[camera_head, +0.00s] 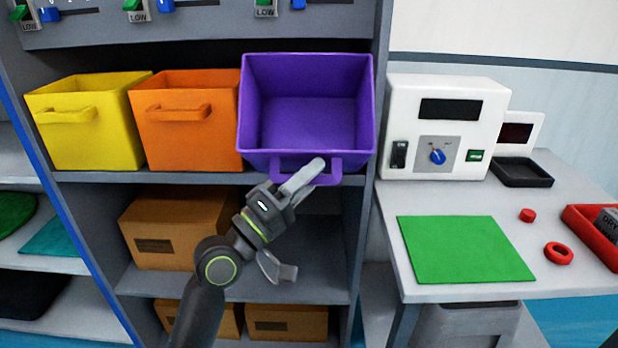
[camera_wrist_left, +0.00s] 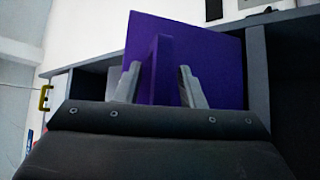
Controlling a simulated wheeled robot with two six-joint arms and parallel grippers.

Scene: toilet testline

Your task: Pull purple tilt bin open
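The purple tilt bin (camera_head: 308,123) is tipped forward on the shelf, to the right of the orange bin, and I see into its empty inside. Its purple handle (camera_head: 329,175) hangs at the lower front edge.
A yellow bin (camera_head: 90,130) and an orange bin (camera_head: 190,135) stand to the left. Cardboard boxes (camera_head: 160,228) sit on lower shelves. At right, a table holds a white device (camera_head: 440,115), a green mat (camera_head: 465,250) and red parts (camera_head: 558,253).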

